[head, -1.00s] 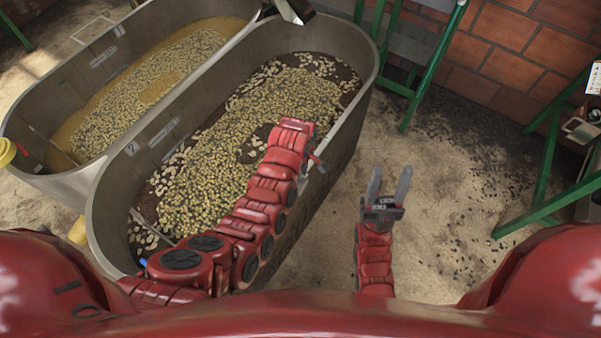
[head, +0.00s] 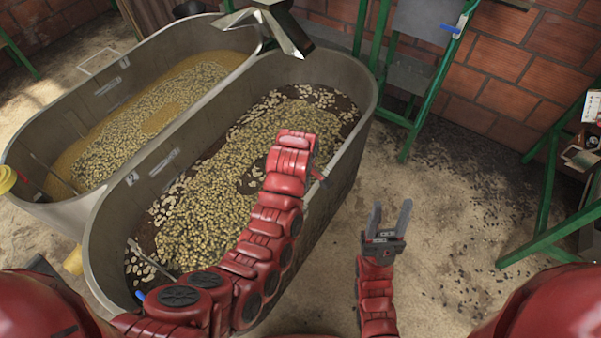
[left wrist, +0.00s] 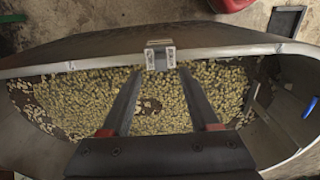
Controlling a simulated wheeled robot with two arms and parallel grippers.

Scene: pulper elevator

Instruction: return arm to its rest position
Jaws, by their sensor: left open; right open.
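My left arm (head: 268,220) reaches over the nearer metal tank (head: 335,205), which holds yellowish beans (head: 215,190). The left gripper's fingers are hidden in the head view. In the left wrist view my left gripper (left wrist: 157,80) is open and empty. It is above the tank, its fingers pointing toward a small metal bracket (left wrist: 160,56) on the rim; I cannot tell whether they touch it. My right gripper (head: 388,228) is open and empty, over the floor right of the tank.
A second tank (head: 50,130) with beans stands to the left. A metal spout (head: 265,25) hangs above the tanks' far ends. Green metal frames (head: 440,80) stand at the back and right, before a brick wall (head: 525,75).

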